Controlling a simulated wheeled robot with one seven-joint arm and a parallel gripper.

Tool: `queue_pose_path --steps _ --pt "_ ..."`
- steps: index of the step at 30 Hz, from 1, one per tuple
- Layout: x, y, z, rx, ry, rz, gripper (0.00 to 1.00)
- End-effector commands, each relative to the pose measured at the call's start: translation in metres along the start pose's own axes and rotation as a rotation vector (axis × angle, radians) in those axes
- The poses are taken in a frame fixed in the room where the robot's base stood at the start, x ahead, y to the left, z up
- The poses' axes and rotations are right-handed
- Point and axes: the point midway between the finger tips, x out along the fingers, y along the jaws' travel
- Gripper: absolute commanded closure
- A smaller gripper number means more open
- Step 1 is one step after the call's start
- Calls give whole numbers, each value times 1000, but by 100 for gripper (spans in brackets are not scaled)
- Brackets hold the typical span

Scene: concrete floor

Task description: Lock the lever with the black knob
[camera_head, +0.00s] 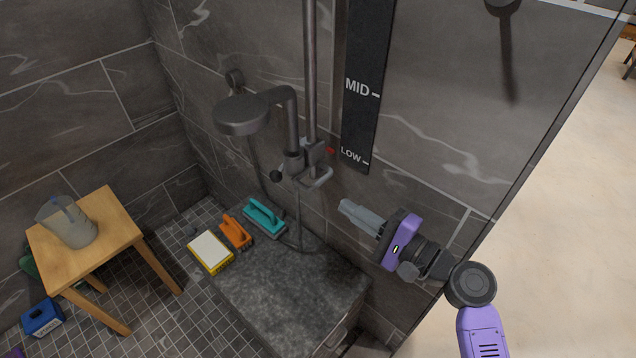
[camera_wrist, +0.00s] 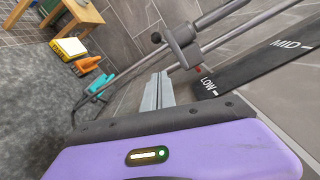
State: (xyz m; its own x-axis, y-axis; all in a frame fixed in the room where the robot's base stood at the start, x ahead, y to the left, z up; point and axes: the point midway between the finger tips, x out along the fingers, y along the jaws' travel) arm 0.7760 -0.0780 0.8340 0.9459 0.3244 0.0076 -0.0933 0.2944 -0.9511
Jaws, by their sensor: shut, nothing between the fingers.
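The shower slider bracket (camera_head: 300,163) sits on the vertical metal rail, beside the LOW mark. A short lever sticks out of it to the left and ends in a black knob (camera_head: 276,176). In the wrist view the knob (camera_wrist: 156,37) shows above the fingertips, on the bracket (camera_wrist: 183,45). My gripper (camera_head: 345,206) is shut and empty, to the right of and below the bracket, apart from it. Its closed fingers (camera_wrist: 158,88) point toward the bracket in the wrist view. The lever's exact angle is hard to tell.
A round shower head (camera_head: 242,115) hangs left of the rail. A black scale strip (camera_head: 365,90) marked MID and LOW is on the wall, with a small red mark (camera_head: 331,151) beside it. Below, a stone bench (camera_head: 290,295) has brushes and a sponge nearby. A wooden stool (camera_head: 110,225) holds a pitcher.

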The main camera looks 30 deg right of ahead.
Motion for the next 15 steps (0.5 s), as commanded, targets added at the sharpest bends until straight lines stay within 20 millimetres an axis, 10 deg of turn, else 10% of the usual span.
queue_pose_path --steps 15 --pt "84 0 0 -3 -2 2 100"
